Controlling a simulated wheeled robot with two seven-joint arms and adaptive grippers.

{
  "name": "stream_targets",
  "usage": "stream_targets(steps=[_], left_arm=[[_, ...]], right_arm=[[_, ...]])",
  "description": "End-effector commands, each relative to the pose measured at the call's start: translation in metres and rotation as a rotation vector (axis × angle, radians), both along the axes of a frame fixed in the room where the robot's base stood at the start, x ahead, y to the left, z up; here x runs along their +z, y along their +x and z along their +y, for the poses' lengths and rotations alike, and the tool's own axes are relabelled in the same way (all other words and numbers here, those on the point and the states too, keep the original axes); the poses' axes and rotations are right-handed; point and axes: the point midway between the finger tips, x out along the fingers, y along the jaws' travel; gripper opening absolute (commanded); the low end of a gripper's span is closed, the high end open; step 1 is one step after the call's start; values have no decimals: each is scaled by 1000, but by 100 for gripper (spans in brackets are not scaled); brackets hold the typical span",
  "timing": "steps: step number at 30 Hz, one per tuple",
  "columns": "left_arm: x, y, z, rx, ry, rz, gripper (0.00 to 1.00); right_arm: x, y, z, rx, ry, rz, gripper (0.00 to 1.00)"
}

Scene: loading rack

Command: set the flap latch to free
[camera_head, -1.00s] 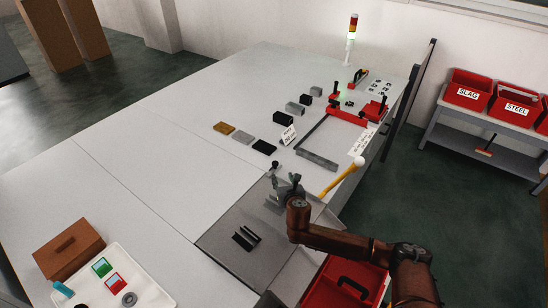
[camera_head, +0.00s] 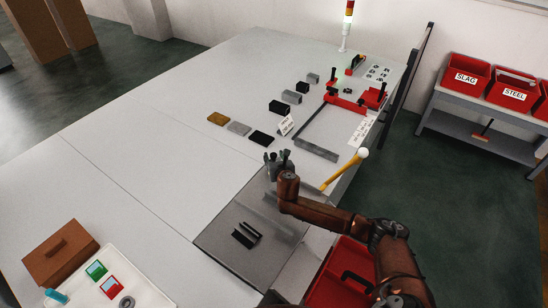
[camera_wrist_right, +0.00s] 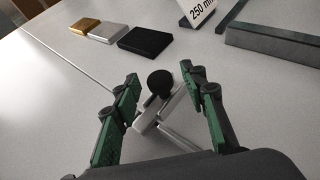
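In the right wrist view, a round black knob (camera_wrist_right: 160,83) sits on a short pale grey lever (camera_wrist_right: 150,118), which I take to be the flap latch. My right gripper (camera_wrist_right: 158,78) is open, with a green-padded finger on each side of the knob. I see a gap at the left finger; contact on the right is unclear. In the head view my right gripper (camera_head: 278,157) is at the far corner of the dark grey plate (camera_head: 222,237) and hides the knob. The latch's setting cannot be read. My left gripper is not in view.
A yellow rod with a white ball end (camera_head: 345,168) stands just right of my gripper. Brass (camera_head: 218,119), grey (camera_head: 239,128) and black (camera_head: 261,138) blocks lie beyond it, near a grey bar (camera_head: 317,149). A red bin (camera_head: 340,270) is below my arm.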

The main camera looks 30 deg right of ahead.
Motion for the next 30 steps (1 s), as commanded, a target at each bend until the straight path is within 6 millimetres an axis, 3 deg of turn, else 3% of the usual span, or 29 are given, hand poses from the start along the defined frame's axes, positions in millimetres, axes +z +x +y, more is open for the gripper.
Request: stream_targets(steps=[3, 8, 24, 30], left_arm=[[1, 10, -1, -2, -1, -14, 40], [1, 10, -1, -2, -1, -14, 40], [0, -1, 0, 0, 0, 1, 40], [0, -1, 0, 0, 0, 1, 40]], right_arm=[[0, 2, 0, 1, 0, 0, 39], [0, 2, 1, 2, 0, 0, 39], [0, 2, 1, 2, 0, 0, 1], [0, 2, 1, 2, 0, 0, 0]])
